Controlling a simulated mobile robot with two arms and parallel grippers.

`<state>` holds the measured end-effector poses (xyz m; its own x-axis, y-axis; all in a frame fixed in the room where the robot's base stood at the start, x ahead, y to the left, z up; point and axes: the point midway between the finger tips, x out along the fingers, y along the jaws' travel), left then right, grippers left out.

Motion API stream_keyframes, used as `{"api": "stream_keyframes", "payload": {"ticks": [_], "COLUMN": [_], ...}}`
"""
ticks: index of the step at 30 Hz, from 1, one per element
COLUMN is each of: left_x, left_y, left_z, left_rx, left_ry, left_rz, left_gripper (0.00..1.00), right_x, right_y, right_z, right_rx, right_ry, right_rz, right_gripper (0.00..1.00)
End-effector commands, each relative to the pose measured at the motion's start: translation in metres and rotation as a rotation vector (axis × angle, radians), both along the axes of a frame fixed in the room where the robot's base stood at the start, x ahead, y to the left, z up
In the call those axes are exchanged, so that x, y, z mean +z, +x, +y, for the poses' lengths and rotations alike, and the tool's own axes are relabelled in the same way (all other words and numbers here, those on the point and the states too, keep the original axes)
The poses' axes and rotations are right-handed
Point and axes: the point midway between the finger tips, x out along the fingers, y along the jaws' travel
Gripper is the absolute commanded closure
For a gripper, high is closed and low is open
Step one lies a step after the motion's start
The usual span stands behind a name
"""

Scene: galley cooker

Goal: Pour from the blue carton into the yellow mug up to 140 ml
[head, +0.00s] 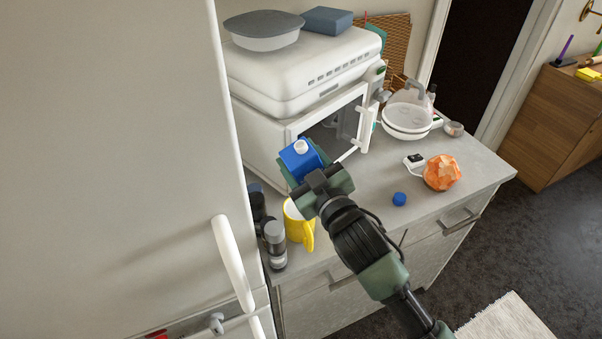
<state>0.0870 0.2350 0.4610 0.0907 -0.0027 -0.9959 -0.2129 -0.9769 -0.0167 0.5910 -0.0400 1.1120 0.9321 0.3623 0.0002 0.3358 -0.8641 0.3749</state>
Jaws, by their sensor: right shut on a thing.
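The blue carton (299,160) is held in my right gripper (306,168), whose fingers close on its sides. Its top, with a round white spout, faces up toward the camera; it looks about upright, and its lower part is hidden by the gripper. The yellow mug (306,233) stands on the counter near its front left edge, below and slightly left of the carton in the picture, apart from it. My right wrist covers part of the view beside the mug. The inside bottom of the mug is not visible. My left gripper is not in view.
A dark-capped grinder (275,246) stands close left of the mug. A white microwave (290,130) with its door open is behind the carton. A small blue cap-like piece (399,199) and an orange lump (442,173) lie on the counter (462,200). The fridge (120,160) bounds the left.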

Motion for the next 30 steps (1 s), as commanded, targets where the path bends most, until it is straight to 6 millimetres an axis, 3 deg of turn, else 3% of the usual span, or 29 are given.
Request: {"api": "stream_keyframes", "payload": {"ticks": [10,21,30], "left_x": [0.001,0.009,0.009], "left_y": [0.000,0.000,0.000], "left_z": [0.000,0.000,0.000], "left_rx": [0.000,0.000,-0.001], "left_ry": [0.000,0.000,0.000], "left_rz": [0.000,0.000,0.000], "left_gripper": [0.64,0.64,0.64], "right_x": [0.001,-0.002,-0.003], "right_y": [0.000,0.004,0.005], "right_z": [-0.001,-0.010,-0.012], "right_rx": [0.000,0.001,0.000], "right_ry": [-0.012,-0.173,-0.196], "right_rz": [-0.008,-0.069,-0.079], "right_gripper": [1.00,1.00,1.00]}}
